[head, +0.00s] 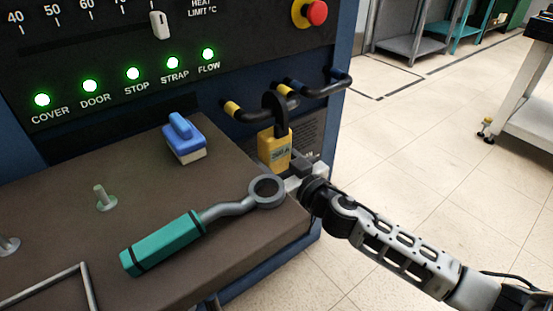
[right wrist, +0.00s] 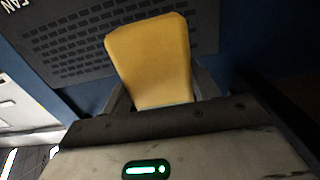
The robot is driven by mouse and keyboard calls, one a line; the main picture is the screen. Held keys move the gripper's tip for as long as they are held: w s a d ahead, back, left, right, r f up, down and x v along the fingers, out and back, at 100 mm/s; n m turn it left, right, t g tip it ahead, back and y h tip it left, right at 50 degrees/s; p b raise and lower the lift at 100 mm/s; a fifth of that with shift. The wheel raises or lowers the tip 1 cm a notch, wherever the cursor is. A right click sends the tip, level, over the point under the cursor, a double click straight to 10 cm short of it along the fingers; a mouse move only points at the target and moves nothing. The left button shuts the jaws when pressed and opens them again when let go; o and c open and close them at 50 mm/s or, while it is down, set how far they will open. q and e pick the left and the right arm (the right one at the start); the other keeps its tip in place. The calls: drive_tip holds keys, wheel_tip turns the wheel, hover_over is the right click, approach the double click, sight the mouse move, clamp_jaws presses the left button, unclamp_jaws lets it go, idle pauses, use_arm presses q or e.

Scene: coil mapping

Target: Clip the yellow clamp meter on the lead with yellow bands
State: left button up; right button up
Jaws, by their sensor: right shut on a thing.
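The yellow clamp meter (head: 275,148) is upright beside the cabinet, with its dark jaw at the top. The jaw is at the lead with yellow bands (head: 256,115); I cannot tell whether it closes around it. My right gripper (head: 294,172) is shut on the meter's lower body from the right. In the right wrist view the meter's yellow body (right wrist: 150,60) stands between the fingers. A second lead with blue bands (head: 325,91) runs just behind and to the right. My left gripper is not in view.
A brown shelf holds a blue-handled brush (head: 184,138), a teal-handled ring wrench (head: 165,244) and upright pegs (head: 105,197). The cabinet panel has several green lamps (head: 134,73) and a red button (head: 316,12). Open floor (head: 430,150) lies to the right.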

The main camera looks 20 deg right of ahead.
drive_tip(key=shift+f, duration=0.1)
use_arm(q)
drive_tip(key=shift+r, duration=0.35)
use_arm(e)
drive_tip(key=o, duration=1.2)
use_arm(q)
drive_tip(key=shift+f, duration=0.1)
use_arm(e)
drive_tip(key=shift+o, duration=0.2)
drive_tip(key=shift+f, duration=0.1)
drive_tip(key=shift+s, duration=0.1)
